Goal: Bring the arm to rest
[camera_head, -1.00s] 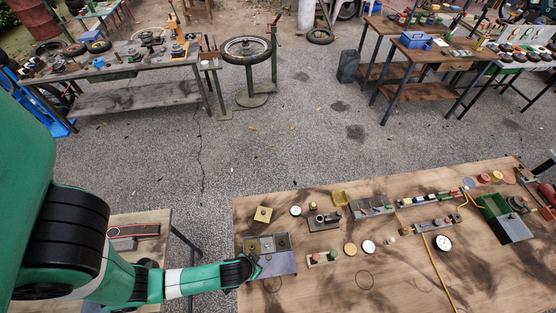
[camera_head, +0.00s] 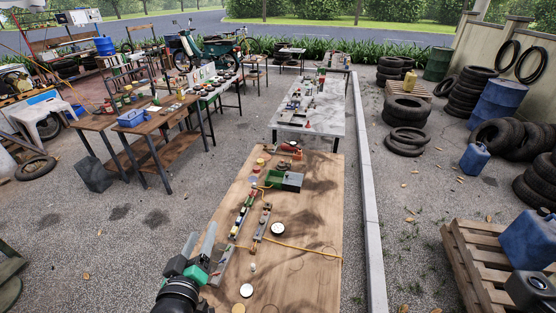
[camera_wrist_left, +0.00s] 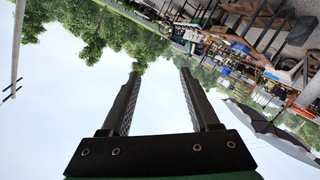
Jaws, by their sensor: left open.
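My left gripper (camera_head: 202,231) shows at the bottom of the head view, left of the wooden table's near part. Its two grey fingers point upward and stand apart, with nothing between them. The left wrist view also shows the gripper (camera_wrist_left: 160,73) open and empty against the sky, with trees and the yard appearing upside down. The black wrist joint (camera_head: 180,294) of my left arm is at the lower edge of the head view. My right gripper is in neither view.
The wooden table (camera_head: 318,205) carries a green box (camera_head: 287,181), a white gauge (camera_head: 277,229), rails of small parts and a yellow cable. A grey table (camera_head: 318,117) stands beyond. A pallet (camera_head: 478,262) and several tyres are at right. Open gravel lies left.

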